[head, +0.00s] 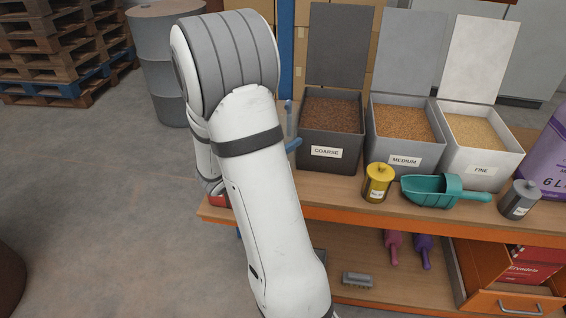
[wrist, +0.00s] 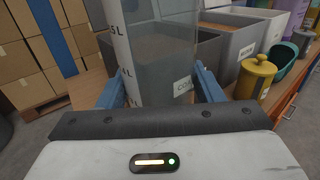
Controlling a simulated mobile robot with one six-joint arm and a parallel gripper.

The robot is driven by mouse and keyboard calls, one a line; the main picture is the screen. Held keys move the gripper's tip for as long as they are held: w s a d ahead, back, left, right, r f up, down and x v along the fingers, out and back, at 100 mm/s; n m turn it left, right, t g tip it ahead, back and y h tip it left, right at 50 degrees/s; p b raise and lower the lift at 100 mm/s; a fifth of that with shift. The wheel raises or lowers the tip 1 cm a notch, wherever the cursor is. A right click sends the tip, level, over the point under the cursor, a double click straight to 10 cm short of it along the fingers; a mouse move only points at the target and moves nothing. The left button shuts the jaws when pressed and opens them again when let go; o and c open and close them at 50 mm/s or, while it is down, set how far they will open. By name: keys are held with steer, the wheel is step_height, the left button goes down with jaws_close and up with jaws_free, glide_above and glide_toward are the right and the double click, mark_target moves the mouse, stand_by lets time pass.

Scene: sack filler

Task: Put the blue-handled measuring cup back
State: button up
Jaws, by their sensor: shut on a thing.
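My gripper (wrist: 163,90) has blue fingers and is shut on a tall, clear grey vessel (wrist: 168,55) with a white marked strip on its left side. I take this vessel to be the measuring cup; I cannot make out a blue handle on it. The vessel looks upright, and its top runs out of the wrist view. In the head view my arm hides most of the gripper, and only a blue finger (head: 293,146) shows beside the COARSE bin (head: 330,154). That bin also shows behind the vessel in the wrist view.
Open MEDIUM (head: 404,161) and FINE (head: 481,170) bins stand right of the COARSE bin. A yellow pot (head: 377,183), a teal scoop (head: 430,190) and a grey pot (head: 518,200) line the bench front (head: 340,192). Pink and purple scoops (head: 423,251) are below. A drum (head: 163,60) stands behind.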

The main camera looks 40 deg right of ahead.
steer(key=shift+f+b, duration=0.6)
steer(key=shift+f, duration=2.65)
steer(key=shift+f, duration=0.25)
steer(key=o, duration=1.1)
